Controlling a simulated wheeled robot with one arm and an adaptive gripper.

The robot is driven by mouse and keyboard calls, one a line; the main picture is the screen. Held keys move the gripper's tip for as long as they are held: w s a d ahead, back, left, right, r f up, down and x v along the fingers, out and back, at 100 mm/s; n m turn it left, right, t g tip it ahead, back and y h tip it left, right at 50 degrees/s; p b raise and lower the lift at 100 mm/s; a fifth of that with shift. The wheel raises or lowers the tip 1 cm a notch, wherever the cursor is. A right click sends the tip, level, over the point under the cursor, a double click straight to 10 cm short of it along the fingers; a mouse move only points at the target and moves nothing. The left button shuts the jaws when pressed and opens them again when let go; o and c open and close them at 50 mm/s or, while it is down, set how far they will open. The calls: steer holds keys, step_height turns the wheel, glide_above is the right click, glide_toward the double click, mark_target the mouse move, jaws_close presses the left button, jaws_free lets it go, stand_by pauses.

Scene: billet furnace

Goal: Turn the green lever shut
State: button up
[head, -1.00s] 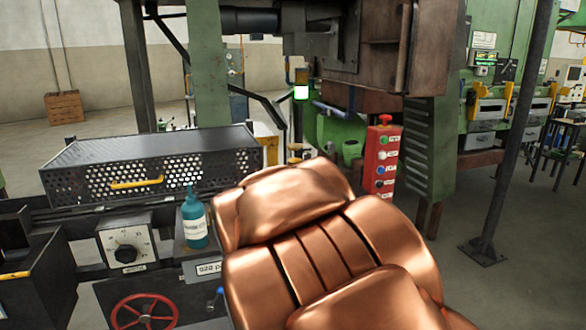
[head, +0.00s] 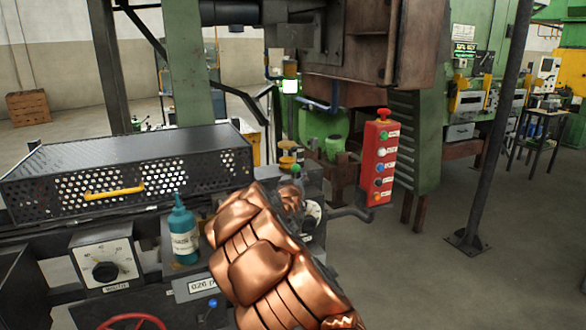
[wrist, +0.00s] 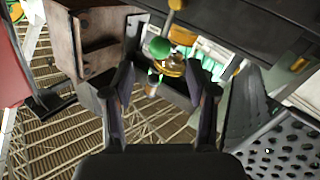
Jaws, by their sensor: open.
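A small green knob (head: 296,169), which looks like the end of the green lever, stands beside a yellow-capped fitting on the machine, just beyond my copper-coloured arm. In the wrist view a round green knob (wrist: 158,46) shows ahead of the fingers, near a brassy round part (wrist: 172,66). My gripper (wrist: 161,80) is open, with its two dark fingers apart on either side of the picture's middle. The knob is a little above the gap between the fingertips, and nothing is clearly held. In the head view my arm hides the gripper and the lever's lower part.
A red button box (head: 378,160) stands right of the knob. A teal bottle (head: 183,232) and a black perforated cover (head: 135,165) with a yellow handle are on the left. A dial panel (head: 104,263) and a red handwheel (head: 134,322) are at front left. Open floor lies right.

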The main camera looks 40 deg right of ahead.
mark_target(295, 170)
steer(key=shift+w+d+r+p, duration=0.2)
steer(key=shift+w+d+p, duration=0.15)
steer(key=shift+w+d, duration=0.25)
steer(key=shift+p+x, duration=1)
steer(key=shift+x, duration=2.1)
steer(key=shift+f, duration=0.1)
jaws_close()
